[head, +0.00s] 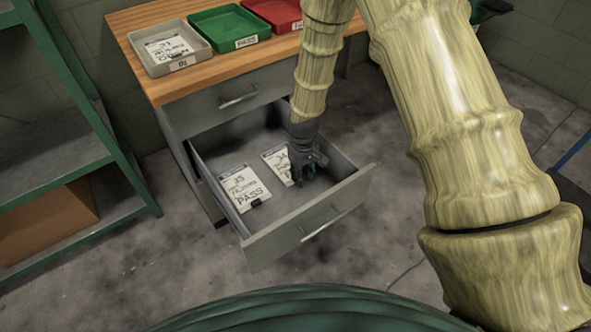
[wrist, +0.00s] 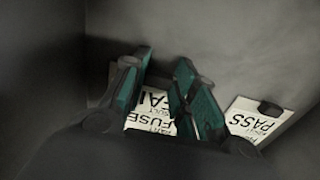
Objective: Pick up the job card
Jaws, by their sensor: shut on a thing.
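A white job card (head: 273,163) lies in the open drawer (head: 275,240), partly hidden behind my gripper (head: 307,177). In the wrist view this card (wrist: 152,127) shows the words FUSE and FAIL, partly covered by the fingers. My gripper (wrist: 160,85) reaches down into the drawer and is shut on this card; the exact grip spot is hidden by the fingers. A second card (head: 244,187), marked PASS with a dark clip at its edge, lies flat to the left in the head view. It shows at the right in the wrist view (wrist: 252,120).
The drawer walls stand close around my gripper. A wooden bench top (head: 205,80) above carries a grey IN tray (head: 184,62) with a card in it, a green tray (head: 229,27) and a red tray (head: 278,14). A green shelf (head: 122,165) stands at left.

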